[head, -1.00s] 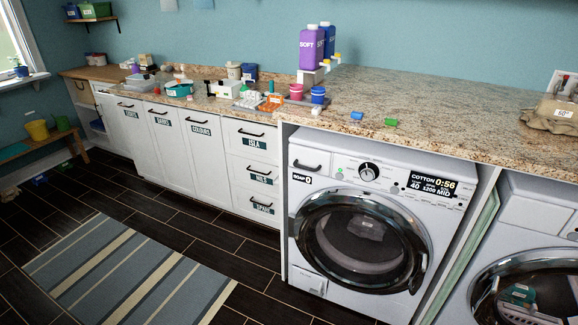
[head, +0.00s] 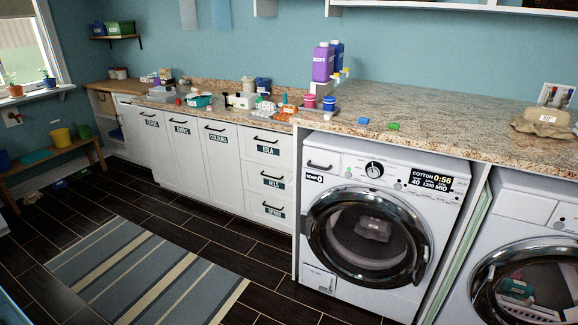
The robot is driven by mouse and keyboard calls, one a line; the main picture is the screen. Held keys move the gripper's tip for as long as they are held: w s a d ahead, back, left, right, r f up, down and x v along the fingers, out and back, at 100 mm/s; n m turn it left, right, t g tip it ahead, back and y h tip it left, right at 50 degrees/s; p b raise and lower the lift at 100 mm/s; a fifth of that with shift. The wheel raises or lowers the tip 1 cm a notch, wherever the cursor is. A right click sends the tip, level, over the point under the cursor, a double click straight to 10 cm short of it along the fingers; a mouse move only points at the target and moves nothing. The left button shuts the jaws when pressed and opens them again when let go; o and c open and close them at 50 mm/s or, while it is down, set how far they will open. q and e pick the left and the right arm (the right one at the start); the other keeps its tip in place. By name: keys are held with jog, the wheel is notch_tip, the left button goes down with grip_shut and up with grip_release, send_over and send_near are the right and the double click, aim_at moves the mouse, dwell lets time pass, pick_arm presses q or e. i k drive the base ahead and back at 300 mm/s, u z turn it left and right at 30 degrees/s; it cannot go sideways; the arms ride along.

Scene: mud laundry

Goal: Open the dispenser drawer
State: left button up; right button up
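The dispenser drawer (head: 321,160) is at the upper left of the white front-loading washer (head: 334,262). It has a dark handle (head: 320,167) and a "SOAP" label below it. The drawer front looks flush with the washer, so it appears shut. The washer's round door is shut, with a grey item behind the glass, and its display reads "COTTON 0:56". Neither of my grippers is in the head view, and nothing covers the drawer.
A granite counter (head: 420,110) runs above the washer, with purple and blue bottles (head: 322,62) and small cups on it. A second machine (head: 530,280) stands at the right. White cabinets line the left. A striped rug (head: 150,275) lies on the dark floor, which is otherwise clear before the washer.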

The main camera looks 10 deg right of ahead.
aim_at(329, 161)
jog(key=u, duration=0.6)
jog(key=i, duration=1.65)
jog(key=z, duration=0.85)
jog(key=i, duration=1.05)
jog(key=z, duration=1.1)
